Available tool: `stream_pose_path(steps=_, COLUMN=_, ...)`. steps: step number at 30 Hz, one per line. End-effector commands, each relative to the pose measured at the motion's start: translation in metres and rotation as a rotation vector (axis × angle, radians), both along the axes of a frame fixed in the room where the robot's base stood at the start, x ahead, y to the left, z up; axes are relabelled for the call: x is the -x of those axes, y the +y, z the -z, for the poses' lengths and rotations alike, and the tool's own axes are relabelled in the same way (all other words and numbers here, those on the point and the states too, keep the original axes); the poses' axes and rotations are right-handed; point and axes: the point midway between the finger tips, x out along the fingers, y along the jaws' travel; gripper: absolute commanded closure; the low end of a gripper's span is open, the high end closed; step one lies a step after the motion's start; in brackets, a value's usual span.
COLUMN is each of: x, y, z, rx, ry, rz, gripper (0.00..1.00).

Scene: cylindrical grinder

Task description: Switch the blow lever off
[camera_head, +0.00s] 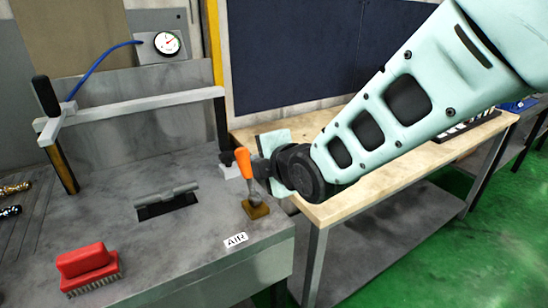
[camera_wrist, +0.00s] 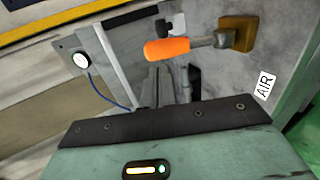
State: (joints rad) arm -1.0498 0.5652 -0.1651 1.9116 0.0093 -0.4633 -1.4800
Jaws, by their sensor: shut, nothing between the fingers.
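The blow lever has an orange handle (camera_head: 243,163) on a metal stem that rises from a brass-coloured base (camera_head: 257,210) on the grey machine top, beside the AIR label (camera_head: 236,240). In the head view the handle points up, tilted slightly left. The wrist view shows the orange handle (camera_wrist: 167,48) sideways, with its base (camera_wrist: 238,33) to the right. My gripper (camera_head: 264,168) is shut and empty, just right of the handle.
A pressure gauge (camera_head: 167,43) with a blue hose stands at the back. A grey bar frame (camera_head: 140,106) with a black knob is at left. A red brush (camera_head: 84,262) lies at front left. A wooden bench (camera_head: 400,165) stands under my arm. The surface left of the lever is mostly clear.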

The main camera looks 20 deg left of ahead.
Motion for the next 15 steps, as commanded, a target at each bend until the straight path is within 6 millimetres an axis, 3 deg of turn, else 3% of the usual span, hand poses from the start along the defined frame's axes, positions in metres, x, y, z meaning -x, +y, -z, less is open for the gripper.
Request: stream_pose_path(steps=15, x=0.04, y=-0.047, z=-0.034, rx=-0.001, ry=0.001, rz=0.0, gripper=1.0)
